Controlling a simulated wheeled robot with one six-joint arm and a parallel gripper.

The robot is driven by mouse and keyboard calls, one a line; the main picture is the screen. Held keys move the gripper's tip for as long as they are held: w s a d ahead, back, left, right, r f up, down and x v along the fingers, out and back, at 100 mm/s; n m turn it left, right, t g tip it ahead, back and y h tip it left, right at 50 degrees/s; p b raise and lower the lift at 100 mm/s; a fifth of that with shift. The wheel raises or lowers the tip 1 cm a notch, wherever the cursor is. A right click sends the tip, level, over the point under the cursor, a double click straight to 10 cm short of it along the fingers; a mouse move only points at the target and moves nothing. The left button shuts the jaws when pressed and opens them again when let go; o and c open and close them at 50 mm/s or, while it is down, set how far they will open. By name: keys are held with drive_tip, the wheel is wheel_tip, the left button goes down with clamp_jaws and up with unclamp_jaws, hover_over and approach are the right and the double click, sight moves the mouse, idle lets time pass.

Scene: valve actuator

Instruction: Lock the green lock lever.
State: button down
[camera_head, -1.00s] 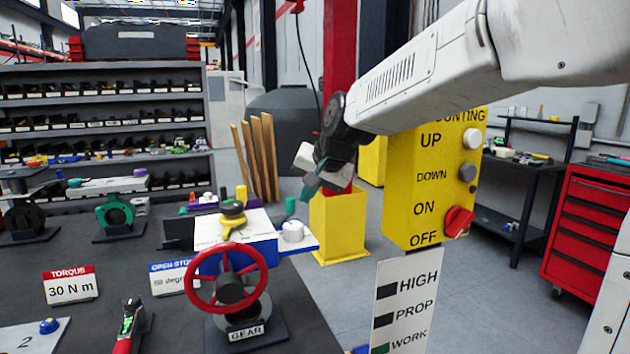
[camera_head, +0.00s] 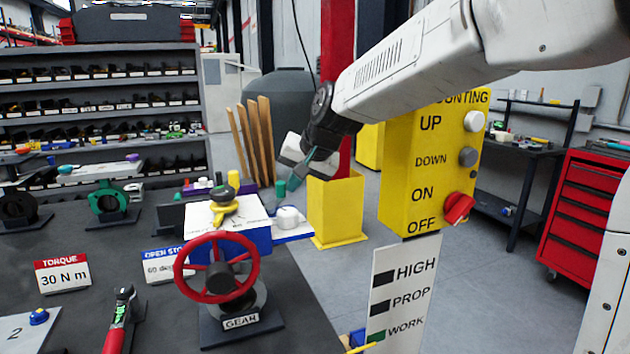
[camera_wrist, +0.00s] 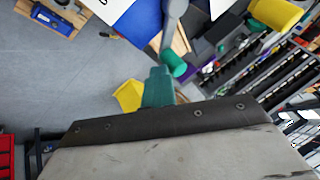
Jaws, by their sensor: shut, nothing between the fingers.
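The lock lever's green knob (camera_head: 281,188) stands at the right rear of the blue-and-white actuator box (camera_head: 237,240), behind a white round cap (camera_head: 288,217). In the wrist view the green knob (camera_wrist: 174,64) sits at the end of a grey lever arm (camera_wrist: 171,22). My gripper (camera_head: 300,180) is shut and empty, with its teal fingers just right of the knob in the head view. In the wrist view my teal fingertips (camera_wrist: 159,73) are right beside the knob; I cannot tell whether they touch it.
A red handwheel (camera_head: 218,268) is on the front of the actuator, and a yellow-and-black indicator (camera_head: 225,207) is on top. A yellow control box (camera_head: 430,165) and a HIGH/PROP/WORK sign (camera_head: 402,295) stand to the right. A yellow bin (camera_head: 336,212) is behind.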

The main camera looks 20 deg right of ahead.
drive_tip(key=shift+a+r, duration=0.1)
drive_tip(key=shift+a, duration=0.15)
